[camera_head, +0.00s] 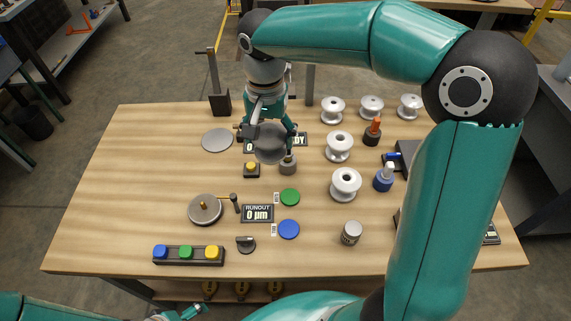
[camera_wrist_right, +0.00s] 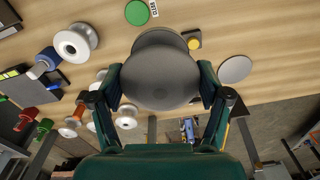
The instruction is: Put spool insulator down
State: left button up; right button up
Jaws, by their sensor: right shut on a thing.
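My right gripper (camera_head: 268,135) is shut on a grey spool insulator (camera_head: 270,155), its fingers on either side. The spool is over the back middle of the wooden table, in front of a partly hidden display sign (camera_head: 301,139). In the right wrist view the spool (camera_wrist_right: 160,70) sits between the fingers (camera_wrist_right: 160,92). How far it is above the table is unclear. White spool insulators (camera_head: 345,184) stand upright in the right half of the table. A flat grey disc (camera_head: 217,140) lies left of the held spool. Part of my left gripper (camera_head: 185,313) shows at the bottom edge; its jaws are unclear.
A small grey post (camera_head: 288,165) and a yellow button (camera_head: 251,170) are close below the held spool. A green disc (camera_head: 289,197), a blue disc (camera_head: 288,229) and a runout display (camera_head: 257,213) lie nearer. A turntable (camera_head: 205,209) is front left.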

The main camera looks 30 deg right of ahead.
jog(key=f, duration=1.4)
jog(key=shift+w+f, duration=0.3)
jog(key=shift+f, duration=0.1)
jog(key=o, duration=1.5)
jog(key=shift+o, duration=0.8)
jog(key=shift+r, duration=0.1)
